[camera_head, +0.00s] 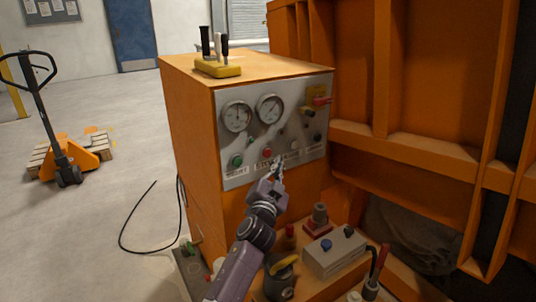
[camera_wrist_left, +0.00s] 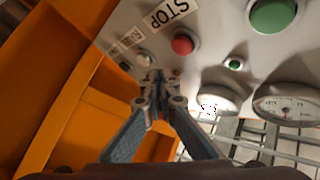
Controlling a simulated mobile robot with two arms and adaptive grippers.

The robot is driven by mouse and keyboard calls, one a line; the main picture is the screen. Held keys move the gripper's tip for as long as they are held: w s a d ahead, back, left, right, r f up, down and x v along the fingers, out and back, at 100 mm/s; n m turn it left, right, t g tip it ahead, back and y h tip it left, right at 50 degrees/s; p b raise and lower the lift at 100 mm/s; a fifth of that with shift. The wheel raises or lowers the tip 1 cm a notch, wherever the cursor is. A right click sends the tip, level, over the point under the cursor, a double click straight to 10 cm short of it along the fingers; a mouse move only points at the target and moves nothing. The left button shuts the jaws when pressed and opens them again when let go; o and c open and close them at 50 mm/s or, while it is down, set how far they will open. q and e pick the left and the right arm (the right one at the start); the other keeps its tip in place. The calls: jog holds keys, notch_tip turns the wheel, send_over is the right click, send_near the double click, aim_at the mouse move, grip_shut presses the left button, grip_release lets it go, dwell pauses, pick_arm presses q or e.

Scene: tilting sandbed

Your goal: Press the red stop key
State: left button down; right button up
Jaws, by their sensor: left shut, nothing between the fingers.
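The red stop key (camera_head: 267,153) is a small round button low on the grey control panel (camera_head: 232,178) of the orange cabinet. In the left wrist view the red key (camera_wrist_left: 183,44) sits beside a white label reading STOP (camera_wrist_left: 168,14). My left gripper (camera_head: 278,165) is shut and empty in front of the panel, just below and right of the key. In the wrist view its closed fingertips (camera_wrist_left: 157,80) appear below and left of the key. A gap shows between them in the picture; exact depth is unclear. My right gripper is in neither view.
A green button (camera_head: 236,161), two gauges (camera_head: 270,108) and a red-handled switch (camera_head: 320,101) share the panel. An orange wall (camera_head: 430,100) stands close on the right.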

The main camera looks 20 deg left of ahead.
pick_arm(q)
jog(key=shift+s+d, duration=0.7)
jog(key=shift+d, duration=0.2)
